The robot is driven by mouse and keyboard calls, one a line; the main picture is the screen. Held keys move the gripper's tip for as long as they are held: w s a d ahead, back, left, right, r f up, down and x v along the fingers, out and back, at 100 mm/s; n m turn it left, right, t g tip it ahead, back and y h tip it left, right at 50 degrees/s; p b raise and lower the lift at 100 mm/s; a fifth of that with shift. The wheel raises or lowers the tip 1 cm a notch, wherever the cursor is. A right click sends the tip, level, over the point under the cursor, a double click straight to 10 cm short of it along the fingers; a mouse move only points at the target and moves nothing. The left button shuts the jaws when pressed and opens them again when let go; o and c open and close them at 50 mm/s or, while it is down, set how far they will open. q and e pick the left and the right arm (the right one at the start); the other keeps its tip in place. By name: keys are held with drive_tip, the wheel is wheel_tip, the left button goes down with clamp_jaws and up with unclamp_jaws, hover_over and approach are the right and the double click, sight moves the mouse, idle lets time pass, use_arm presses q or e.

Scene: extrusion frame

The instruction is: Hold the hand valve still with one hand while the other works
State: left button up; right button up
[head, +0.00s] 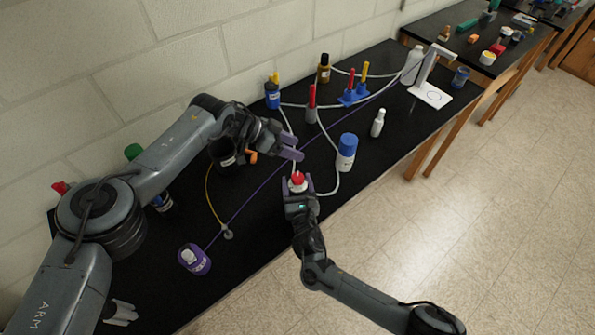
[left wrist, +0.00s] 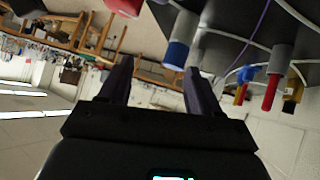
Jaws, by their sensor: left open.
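A small white body with a red top (head: 297,179), which looks like the hand valve, stands on the black bench near its front edge. My right gripper (head: 299,187) is at it, with a finger beside it; whether the fingers press on it is too small to tell. My left gripper (head: 291,147) is open and empty above the bench, behind and a little left of the red top. In the left wrist view its two fingers (left wrist: 160,90) are apart with nothing between them. A red part shows at the top edge there (left wrist: 125,5).
A blue-capped bottle (head: 346,150) stands right of the red top, with white tubing around it. The wall closes the back.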

use_arm(q)
drive_tip(key=w+r+n+t+y, duration=0.4)
drive_tip(key=w+n+t, duration=0.4)
drive_tip(key=w+n, duration=0.25)
wheel_tip(320, 180, up, 11)
drive_tip(key=w+a+n+t+y, duration=0.15)
drive_tip(key=n+y, duration=0.25)
drive_tip(key=n, duration=0.4)
drive_tip(key=w+n+t+y, duration=0.15)
drive_tip(key=n+y, duration=0.25)
drive_tip(key=n, duration=0.4)
drive_tip(key=n+g+h, duration=0.2)
drive_tip(key=n+g, duration=1)
drive_tip(key=n, duration=0.5)
hover_over(297, 177)
wheel_tip(297, 177, down, 7)
drive_tip(key=shift+m, duration=0.35)
drive_tip(key=shift+f, duration=6.15)
